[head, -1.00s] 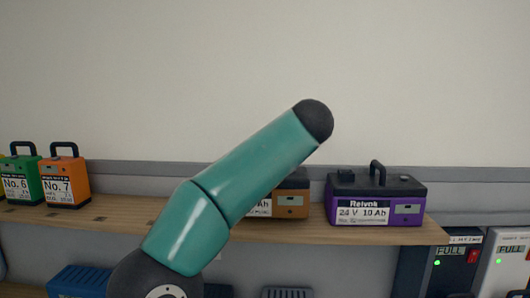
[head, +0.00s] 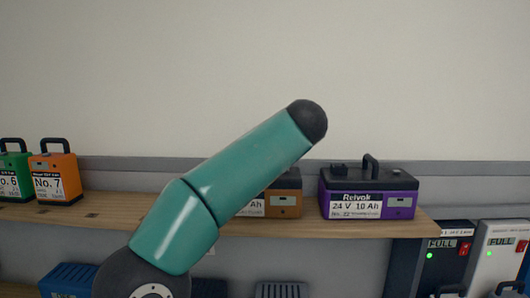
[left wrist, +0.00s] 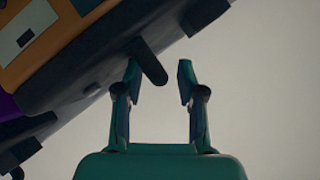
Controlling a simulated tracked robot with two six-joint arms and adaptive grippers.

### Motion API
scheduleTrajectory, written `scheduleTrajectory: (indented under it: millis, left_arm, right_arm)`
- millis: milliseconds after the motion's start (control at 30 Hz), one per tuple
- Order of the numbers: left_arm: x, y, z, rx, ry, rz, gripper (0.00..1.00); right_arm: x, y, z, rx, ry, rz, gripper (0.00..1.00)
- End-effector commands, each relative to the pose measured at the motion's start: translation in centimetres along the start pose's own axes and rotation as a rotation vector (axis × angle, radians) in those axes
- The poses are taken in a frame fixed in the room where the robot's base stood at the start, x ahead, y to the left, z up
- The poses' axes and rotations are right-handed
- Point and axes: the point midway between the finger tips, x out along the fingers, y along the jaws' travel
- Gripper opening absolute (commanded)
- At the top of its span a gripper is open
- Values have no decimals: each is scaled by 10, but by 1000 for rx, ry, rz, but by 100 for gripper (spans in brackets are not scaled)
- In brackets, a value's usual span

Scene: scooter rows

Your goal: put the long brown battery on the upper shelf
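The brown battery (head: 284,199) stands on the wooden upper shelf (head: 300,228), left of a purple battery. My left arm covers its left part in the head view, so its full length is hidden there. In the left wrist view the brown battery (left wrist: 62,22) appears tilted at upper left, with its dark top and dark handle (left wrist: 152,64). My left gripper (left wrist: 160,72) is open. The handle's end shows between its fingertips in the picture; I cannot tell whether they touch. The head view does not show this gripper. My right gripper is in neither view.
A purple battery (head: 367,206) stands close to the right. Orange battery No. 7 (head: 55,178) and green battery No. 6 (head: 14,174) stand at left. Blue (head: 68,281) and dark units sit below. Chargers (head: 446,258) stand at lower right. A wall rises behind.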

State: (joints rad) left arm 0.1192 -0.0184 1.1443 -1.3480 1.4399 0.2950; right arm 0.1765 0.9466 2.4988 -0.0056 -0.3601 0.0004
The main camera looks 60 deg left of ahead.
Motion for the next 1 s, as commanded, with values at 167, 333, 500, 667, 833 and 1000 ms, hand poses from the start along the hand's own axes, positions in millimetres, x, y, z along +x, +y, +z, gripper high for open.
scheduleTrajectory:
  millis: [167, 333, 500, 667, 833, 1000]
  left_arm:
    - [-23, 1, -1, -1, 6, 5, 39]
    - [-56, 1, -2, 0, 7, 6, 39]
    - [-87, 0, -1, -1, 5, 5, 39]
    - [-107, 0, -1, 0, 3, 3, 39]
    - [-115, 0, 0, -1, 1, 0, 39]
    - [-116, 0, 0, -1, 1, 0, 39]
  right_arm:
    - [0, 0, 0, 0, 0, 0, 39]
    - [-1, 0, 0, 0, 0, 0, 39]
    - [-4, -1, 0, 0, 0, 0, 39]
    - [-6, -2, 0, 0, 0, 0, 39]
    - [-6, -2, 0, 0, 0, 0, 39]
    - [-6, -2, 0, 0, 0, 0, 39]
